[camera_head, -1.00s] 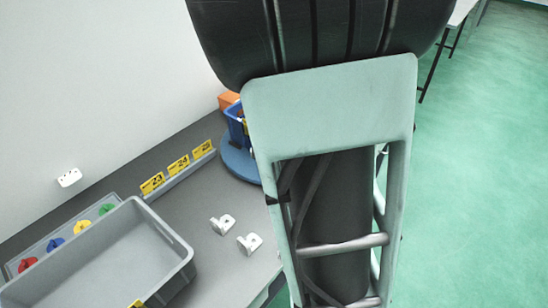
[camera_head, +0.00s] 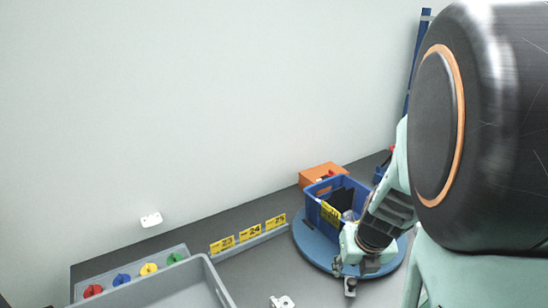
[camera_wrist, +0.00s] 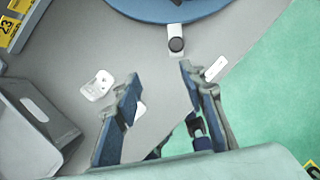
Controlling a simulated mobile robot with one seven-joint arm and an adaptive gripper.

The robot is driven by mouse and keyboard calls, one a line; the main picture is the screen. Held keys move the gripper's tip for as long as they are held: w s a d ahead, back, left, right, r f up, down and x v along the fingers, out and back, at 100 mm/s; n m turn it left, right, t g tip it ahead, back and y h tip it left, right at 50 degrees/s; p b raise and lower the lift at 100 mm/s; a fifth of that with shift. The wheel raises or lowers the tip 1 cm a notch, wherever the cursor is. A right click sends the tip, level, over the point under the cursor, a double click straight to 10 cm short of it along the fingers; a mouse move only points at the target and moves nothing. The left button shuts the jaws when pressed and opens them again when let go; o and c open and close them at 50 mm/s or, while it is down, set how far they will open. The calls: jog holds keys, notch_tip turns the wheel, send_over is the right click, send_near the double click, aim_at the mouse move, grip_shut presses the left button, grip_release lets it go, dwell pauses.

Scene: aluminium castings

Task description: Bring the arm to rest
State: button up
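My gripper (camera_head: 345,279) hangs low at the front of the blue round turntable (camera_head: 308,256) in the head view. In the wrist view my gripper (camera_wrist: 160,76) has its two fingers apart, with bare grey table between them. A white casting (camera_wrist: 98,85) lies on the table left of the fingers. Another pale piece (camera_wrist: 215,68) shows beside the right finger, partly hidden. A small white part with a dark round face (camera_wrist: 176,40) shows beyond the fingertips, near the turntable. One white casting (camera_head: 282,302) shows at the bottom edge of the head view.
A blue bin (camera_head: 325,192) stands on the turntable close to my arm, with an orange box (camera_head: 322,174) behind. A grey crate (camera_head: 205,272) and a panel with coloured knobs (camera_head: 122,280) are at left. Yellow number labels (camera_head: 250,233) line a rail. Green floor lies right in the wrist view.

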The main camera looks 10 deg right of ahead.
jog(key=s+a+r+n+y, duration=0.25)
jog(key=a+n, duration=0.25)
jog(key=n, duration=0.3)
jog(key=s+a+r+n+y, duration=0.1)
jog(key=s+a+r+n, duration=0.1)
jog(key=a+r+n, duration=0.45)
jog(key=s+r+n+t+h, duration=0.1)
jog(key=s+r+n+h, duration=0.2)
jog(key=n, duration=2)
jog(key=s+r, duration=0.3)
jog(key=s, duration=0.2)
jog(key=shift+d+r, duration=0.25)
jog(key=shift+d, duration=0.15)
